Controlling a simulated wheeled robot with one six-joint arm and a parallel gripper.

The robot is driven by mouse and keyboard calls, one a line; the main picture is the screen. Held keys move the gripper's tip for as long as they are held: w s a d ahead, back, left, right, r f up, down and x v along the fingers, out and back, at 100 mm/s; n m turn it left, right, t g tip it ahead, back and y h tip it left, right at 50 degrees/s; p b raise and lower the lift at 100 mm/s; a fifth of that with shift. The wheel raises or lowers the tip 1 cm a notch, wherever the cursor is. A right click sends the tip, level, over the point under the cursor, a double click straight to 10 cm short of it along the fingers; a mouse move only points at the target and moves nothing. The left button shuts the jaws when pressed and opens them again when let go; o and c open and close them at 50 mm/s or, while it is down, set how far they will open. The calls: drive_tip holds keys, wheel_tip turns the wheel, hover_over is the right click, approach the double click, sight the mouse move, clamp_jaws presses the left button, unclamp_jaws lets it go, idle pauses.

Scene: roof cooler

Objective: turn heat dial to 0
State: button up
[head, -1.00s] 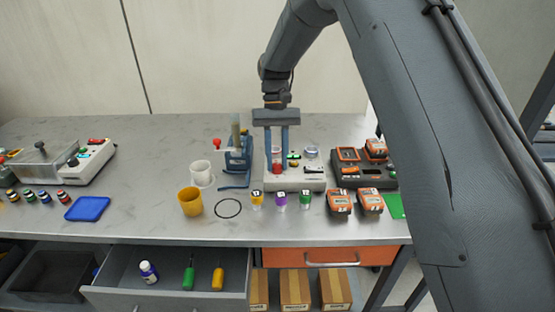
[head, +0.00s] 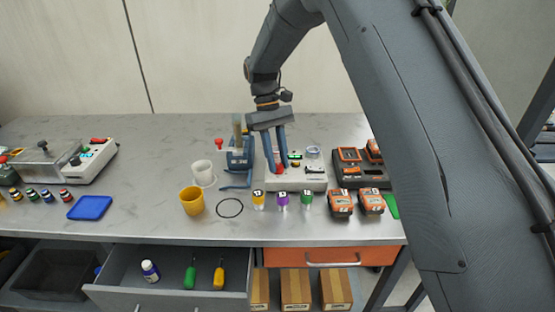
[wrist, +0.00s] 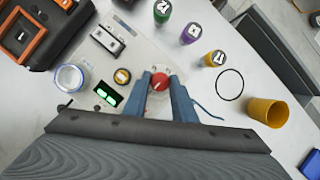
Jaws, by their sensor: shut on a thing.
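A light grey control panel (head: 312,185) stands on the bench, right of the middle. A pale line shows on the dial's top in the wrist view. Its scale and labels are too small to read, and the fingers hide part of its sides.
A blue stand (head: 238,160) is close on the left. Yellow, purple and green-capped pots (head: 282,199) line the panel's front, beside orange meters (head: 340,203). A yellow cup (head: 191,201) and a black ring (head: 230,208) lie front left. A drawer (head: 170,285) hangs open below.

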drive_tip(key=o, duration=1)
drive_tip(key=shift+o, duration=0.2)
drive_tip(key=shift+r, duration=0.1)
drive_tip(key=b+v, duration=0.2)
drive_tip(key=v, duration=0.5)
drive_tip(key=shift+r, duration=0.3)
drive_tip(key=shift+w, duration=0.1)
drive_tip(key=s+d+f+m+t, duration=0.1)
drive_tip(key=s+d+f, duration=0.1)
drive_tip(key=s+d, duration=0.3)
drive_tip(key=s+d+f+m+t+y, duration=0.1)
drive_tip(key=s+d+f+m, duration=0.1)
drive_tip(key=s+d, duration=0.3)
drive_tip(key=s+d+f+m+t, duration=0.1)
drive_tip(key=s+d, duration=0.4)
drive_tip(key=s, duration=0.3)
drive_tip(key=shift+d+f+m+t+y, duration=0.3)
drive_tip(key=shift+d+f+y, duration=0.05)
drive_tip(key=shift+f+y, duration=0.05)
drive_tip(key=s+d+f+m+t, duration=0.1)
drive_tip(key=s+d+f, duration=0.1)
drive_tip(key=s, duration=0.6)
drive_tip(key=shift+d+f+m, duration=0.3)
drive_tip(key=shift+d, duration=0.15)
